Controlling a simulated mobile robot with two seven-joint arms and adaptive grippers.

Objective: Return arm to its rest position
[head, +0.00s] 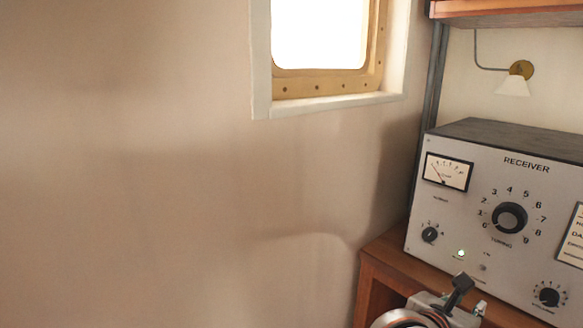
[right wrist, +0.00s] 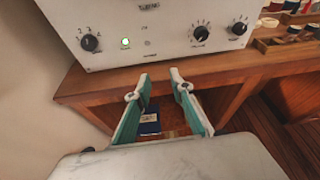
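My right gripper (head: 450,305) shows at the bottom edge of the head view, partly cut off, in front of the desk and below the receiver. In the right wrist view my right gripper (right wrist: 160,86) has its two teal-lined fingers apart, with nothing between them. The fingers point toward the front edge of the wooden desk (right wrist: 215,72), just below the receiver. Whether they touch the desk cannot be told. My left gripper is in neither view.
A grey receiver (head: 477,215) with dials and a lit green lamp stands on the desk (head: 385,255). A dark blue item (right wrist: 149,124) lies below the desk top. Small jars and a wooden tray (right wrist: 285,40) are at the right. The wall (head: 150,180) at left is bare below a window (head: 320,35).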

